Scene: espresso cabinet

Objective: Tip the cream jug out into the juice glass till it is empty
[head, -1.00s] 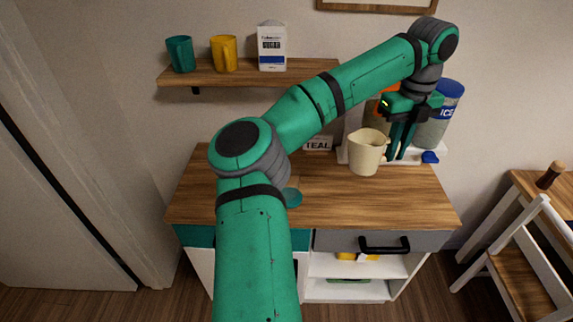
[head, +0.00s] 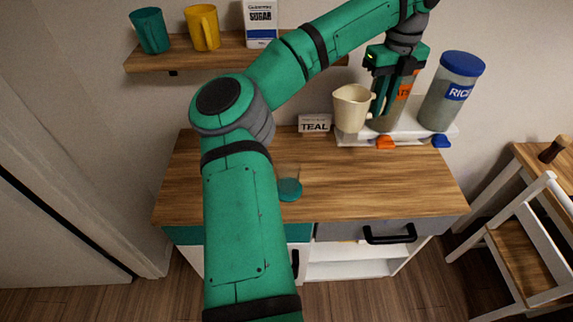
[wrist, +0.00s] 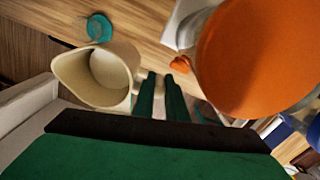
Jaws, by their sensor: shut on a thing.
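The cream jug (head: 350,110) is in my gripper (head: 384,104), held by its handle side and raised above the counter's back right part. It looks roughly upright in the head view. In the wrist view the jug (wrist: 72,80) is left of the fingers (wrist: 160,88), its open mouth showing; I cannot tell how full it is. A faint clear shape that looks like the juice glass (head: 289,176) stands over a teal disc (head: 290,191) mid-counter, partly beside my arm. The teal disc also shows in the wrist view (wrist: 98,27), apart from the jug.
An orange-lidded oats canister (wrist: 250,60) is close beside my fingers. A rice canister (head: 450,92) stands right of it on a white stand (head: 352,138). The shelf (head: 220,52) holds two mugs and a sugar box. The counter's front is clear.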

